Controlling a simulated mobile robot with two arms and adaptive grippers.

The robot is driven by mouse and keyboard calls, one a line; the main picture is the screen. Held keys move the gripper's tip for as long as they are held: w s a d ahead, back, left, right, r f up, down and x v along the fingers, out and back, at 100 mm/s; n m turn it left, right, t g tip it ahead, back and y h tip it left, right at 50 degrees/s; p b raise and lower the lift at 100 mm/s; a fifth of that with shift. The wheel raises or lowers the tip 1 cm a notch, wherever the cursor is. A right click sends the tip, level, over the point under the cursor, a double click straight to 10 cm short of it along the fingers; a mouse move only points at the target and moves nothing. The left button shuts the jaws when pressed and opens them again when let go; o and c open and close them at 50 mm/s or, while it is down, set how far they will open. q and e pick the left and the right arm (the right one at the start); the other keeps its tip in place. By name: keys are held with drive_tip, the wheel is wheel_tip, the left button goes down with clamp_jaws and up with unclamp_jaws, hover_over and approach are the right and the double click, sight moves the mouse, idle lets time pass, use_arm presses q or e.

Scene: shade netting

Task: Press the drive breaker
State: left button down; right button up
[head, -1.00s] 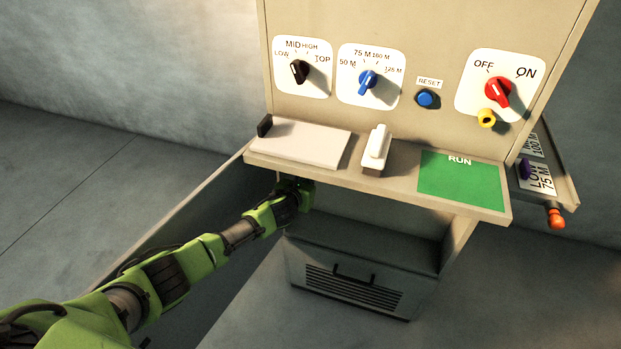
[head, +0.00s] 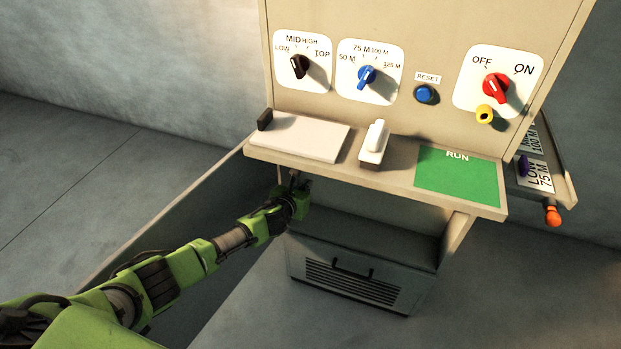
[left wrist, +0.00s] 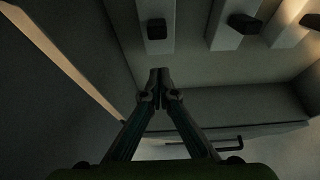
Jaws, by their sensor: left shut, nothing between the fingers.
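In the left wrist view, several black breaker levers on pale plates show under the console: one straight ahead (left wrist: 156,30), one to its right (left wrist: 243,23) and one at the right edge (left wrist: 311,20). No label is readable, so I cannot tell which is the drive breaker. My left gripper (left wrist: 159,74) is shut and empty, its tips just below the nearest lever in the picture, apparently apart from it. In the head view my left gripper (head: 297,181) is under the front edge of the shelf, which hides the breakers. My right gripper is not in view.
The console shelf (head: 395,178) overhangs my left gripper and carries a white pad (head: 300,138), a white rocker (head: 374,143) and a green RUN plate (head: 457,180). Above are dials and a blue RESET button (head: 425,94). A grey vented box (head: 352,284) stands below.

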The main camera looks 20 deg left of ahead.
use_arm(q)
drive_tip(key=r+p+v, duration=0.1)
drive_tip(key=p+v, duration=0.5)
drive_tip(key=v, duration=0.1)
drive_tip(key=shift+w+r, duration=0.15)
drive_tip(key=shift+w, duration=0.1)
idle(0.3)
drive_tip(key=s+a+f+n+g+y, duration=0.15)
drive_tip(key=s+f+n+g, duration=0.45)
drive_tip(key=s+f+n, duration=1.55)
drive_tip(key=s+d+f+n+g, duration=0.1)
drive_tip(key=s+f+n, duration=0.3)
drive_tip(key=s, duration=0.8)
drive_tip(key=s+d+f+n+g, duration=0.1)
drive_tip(key=s+f+n+g, duration=0.2)
drive_tip(key=s, duration=1)
drive_tip(key=s+d+f+n+g+h, duration=0.1)
drive_tip(key=s+f+n+g, duration=0.1)
drive_tip(key=s+f+n, duration=0.3)
drive_tip(key=s+f, duration=0.4)
drive_tip(key=s, duration=0.4)
drive_tip(key=shift+a+n, duration=0.2)
drive_tip(key=shift+n, duration=0.05)
